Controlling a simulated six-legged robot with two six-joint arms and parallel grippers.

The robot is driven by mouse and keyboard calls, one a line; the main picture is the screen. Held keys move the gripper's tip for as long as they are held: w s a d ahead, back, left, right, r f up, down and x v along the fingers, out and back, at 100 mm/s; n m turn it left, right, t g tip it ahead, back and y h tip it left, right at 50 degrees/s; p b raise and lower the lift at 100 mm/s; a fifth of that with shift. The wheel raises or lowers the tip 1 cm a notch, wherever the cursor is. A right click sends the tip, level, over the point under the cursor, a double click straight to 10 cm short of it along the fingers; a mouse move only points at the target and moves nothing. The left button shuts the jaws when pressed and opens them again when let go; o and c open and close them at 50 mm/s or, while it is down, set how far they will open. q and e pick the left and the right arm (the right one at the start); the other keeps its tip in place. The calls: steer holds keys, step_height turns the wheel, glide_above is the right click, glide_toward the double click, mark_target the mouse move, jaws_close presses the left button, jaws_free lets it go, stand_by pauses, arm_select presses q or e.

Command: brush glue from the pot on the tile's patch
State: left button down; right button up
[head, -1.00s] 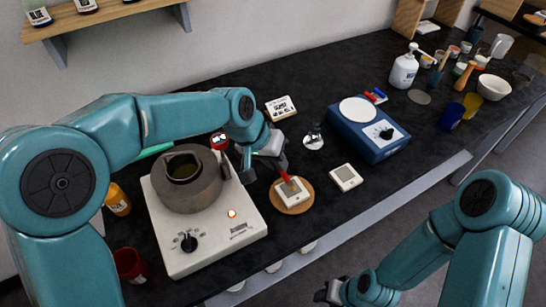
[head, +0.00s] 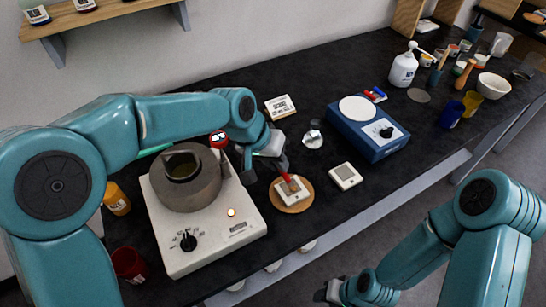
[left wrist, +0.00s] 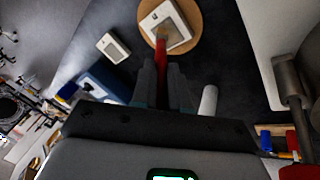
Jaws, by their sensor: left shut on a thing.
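My left gripper (head: 281,166) is shut on a red-handled brush (head: 287,178), which also shows in the left wrist view (left wrist: 161,58). The brush slants down with its tip at the brownish patch of the pale square tile (head: 302,197); exact contact is hard to tell. The tile lies on a round wooden board (head: 282,203), and shows in the left wrist view (left wrist: 179,38). The grey-brown pot (head: 183,196), with dark yellowish contents, stands left of my gripper on a white hot plate (head: 200,245). My right gripper (head: 326,293) is low, away from the bench; its jaws are unclear.
A small grey-white square device (head: 345,176) lies right of the board. A blue machine with a white disc (head: 367,135) stands behind it. A red timer-like object (head: 218,139) is behind the pot. Cups and bottles crowd the right end; the dark bench (head: 300,85) is clear at the back.

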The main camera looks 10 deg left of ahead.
arm_select(q)
steer(key=shift+w+a+r+p, duration=0.1)
steer(key=shift+w+a+p, duration=0.2)
steer(key=shift+w+p, duration=0.05)
steer(key=shift+s+d+b, duration=0.2)
steer(key=shift+b, duration=0.1)
steer(key=shift+s+d, duration=0.15)
steer(key=shift+s, duration=0.05)
stand_by(1.1)
